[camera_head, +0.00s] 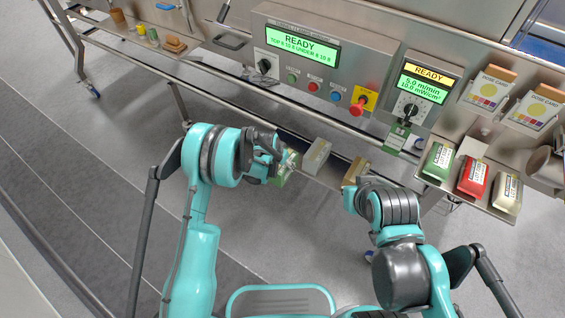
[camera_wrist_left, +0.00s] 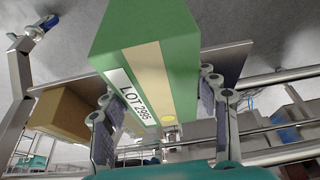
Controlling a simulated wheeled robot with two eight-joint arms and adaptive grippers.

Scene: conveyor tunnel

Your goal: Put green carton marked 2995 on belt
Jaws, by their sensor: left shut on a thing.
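The green carton (camera_wrist_left: 145,60) fills the upper middle of the left wrist view, with a tan stripe, a yellow dot and a white label reading LOT 2995. My left gripper (camera_wrist_left: 160,90) has one finger on each side of it and is shut on it. In the head view the carton (camera_head: 284,170) shows partly behind my left gripper (camera_head: 275,158), in front of the machine's lower rail. My right gripper (camera_head: 350,200) is mostly hidden behind its own arm, near a tan carton. I cannot make out its fingers. I cannot clearly identify the belt.
A grey carton (camera_head: 317,156) and the tan carton (camera_head: 355,171) are right of the held carton. A rack at the right holds another green carton (camera_head: 437,161), a red carton (camera_head: 474,176) and a cream carton (camera_head: 507,190). The control panel (camera_head: 302,52) stands behind the rail.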

